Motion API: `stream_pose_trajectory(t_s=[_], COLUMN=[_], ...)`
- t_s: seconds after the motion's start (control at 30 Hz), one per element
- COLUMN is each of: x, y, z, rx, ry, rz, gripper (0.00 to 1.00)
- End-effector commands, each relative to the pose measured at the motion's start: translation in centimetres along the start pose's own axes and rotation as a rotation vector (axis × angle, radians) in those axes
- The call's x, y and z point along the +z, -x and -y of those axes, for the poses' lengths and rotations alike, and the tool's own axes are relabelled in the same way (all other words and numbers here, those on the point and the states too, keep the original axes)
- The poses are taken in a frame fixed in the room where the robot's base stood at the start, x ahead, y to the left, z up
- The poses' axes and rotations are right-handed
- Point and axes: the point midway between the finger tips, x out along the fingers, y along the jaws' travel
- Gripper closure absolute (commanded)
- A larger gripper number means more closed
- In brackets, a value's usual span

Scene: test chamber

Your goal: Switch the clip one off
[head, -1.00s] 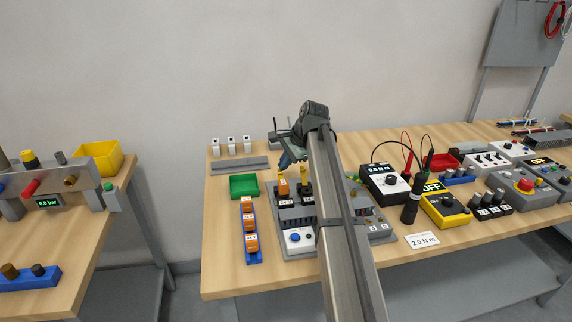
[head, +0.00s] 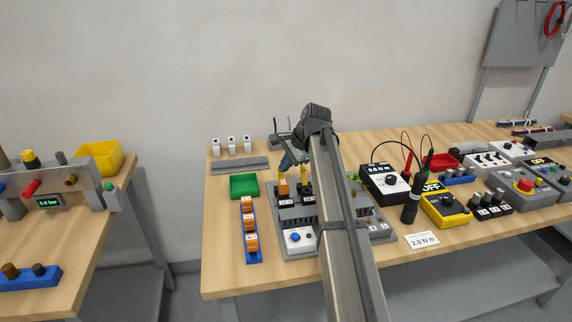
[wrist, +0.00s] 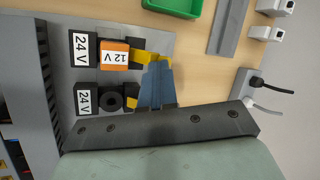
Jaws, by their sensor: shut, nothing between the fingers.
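No part carries a readable "clip" label, so I cannot tell which is the clip one. My gripper (head: 286,160) is over the grey panel's back left, its blue fingers shut and empty. In the wrist view the fingers (wrist: 157,64) are beside two black sockets marked 24 V. Yellow pieces (wrist: 150,57) show beside the fingers; contact is unclear.
The grey panel (head: 298,252) has a blue button (head: 295,237). A blue rack (head: 255,257) with orange blocks and a green tray (head: 243,187) are to its left. A black-and-white display box (head: 384,184), a black tool (head: 410,205) and cables crowd the right. My arm hides part of the panel.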

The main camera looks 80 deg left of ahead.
Motion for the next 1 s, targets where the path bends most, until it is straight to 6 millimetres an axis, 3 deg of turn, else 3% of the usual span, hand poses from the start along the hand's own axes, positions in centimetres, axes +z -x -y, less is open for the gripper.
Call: stream_pose_trajectory(t_s=[0.03, 0.27, 0.43, 0.7, 1.0], x=[0.2, 0.2, 0.1, -0.3, -0.4], y=[-0.7, 0.7, 3.6, 9.0, 12.7], z=[-1.2, -2.1, -3.2, -1.7, -1.2], rx=[0.027, 0.022, 0.005, 0.000, 0.000], ry=[-0.001, -0.002, -0.002, -0.001, 0.000], rz=[0.005, 0.002, -0.002, -0.001, 0.000], gripper=[1.00, 1.00, 1.00, 1.00, 1.00])
